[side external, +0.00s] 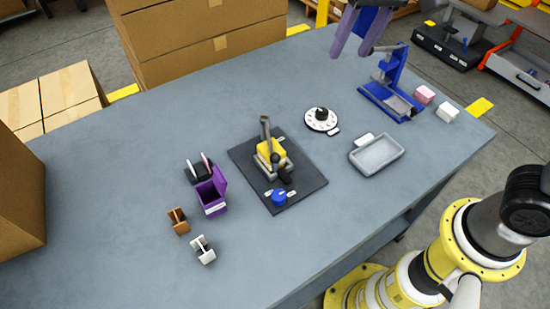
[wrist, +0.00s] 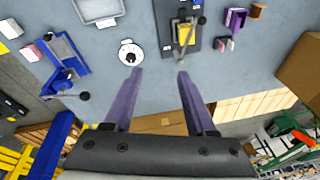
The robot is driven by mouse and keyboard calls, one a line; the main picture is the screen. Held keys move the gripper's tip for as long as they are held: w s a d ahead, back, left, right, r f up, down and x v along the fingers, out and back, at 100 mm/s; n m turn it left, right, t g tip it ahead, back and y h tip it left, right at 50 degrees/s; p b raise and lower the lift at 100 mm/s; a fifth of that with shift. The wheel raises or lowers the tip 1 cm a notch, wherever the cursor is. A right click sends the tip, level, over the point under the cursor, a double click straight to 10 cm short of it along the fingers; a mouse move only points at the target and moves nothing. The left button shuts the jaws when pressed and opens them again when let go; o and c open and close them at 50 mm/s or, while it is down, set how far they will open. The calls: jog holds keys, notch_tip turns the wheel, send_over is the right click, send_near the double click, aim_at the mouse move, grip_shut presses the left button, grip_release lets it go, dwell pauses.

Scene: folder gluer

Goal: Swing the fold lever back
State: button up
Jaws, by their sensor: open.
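The folder gluer is a dark base plate (side external: 243,158) with a yellow block (side external: 271,150) on a grey mount and a blue knob (side external: 279,197) at its front. A grey lever (side external: 265,130) stands nearly upright at the back of the block, and a dark handle reaches over the block towards the front. I cannot tell for sure which is the fold lever. My gripper (side external: 350,54) is open and empty, above the back of the table, apart from the gluer. In the wrist view, the gluer's yellow block (wrist: 186,34) lies beyond the purple fingers (wrist: 160,72).
A blue press stand (side external: 388,90) stands at the back right, near a white dial (side external: 320,120) and a grey tray (side external: 377,156). A purple box (side external: 211,195) and small brown and white holders are left of the gluer. The table's front left is clear.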

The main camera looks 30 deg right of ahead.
jog(key=w+a+f+n+g, duration=0.2)
jog(key=w+a+f, duration=0.2)
jog(key=a+f, duration=0.45)
jog(key=h, duration=0.1)
send_near(275, 155)
jog(key=shift+n+g, duration=0.3)
jog(key=f, duration=1.2)
jog(key=shift+w+f, duration=0.2)
jog(key=shift+w, duration=0.05)
grip_shut()
jog(key=shift+r, duration=0.1)
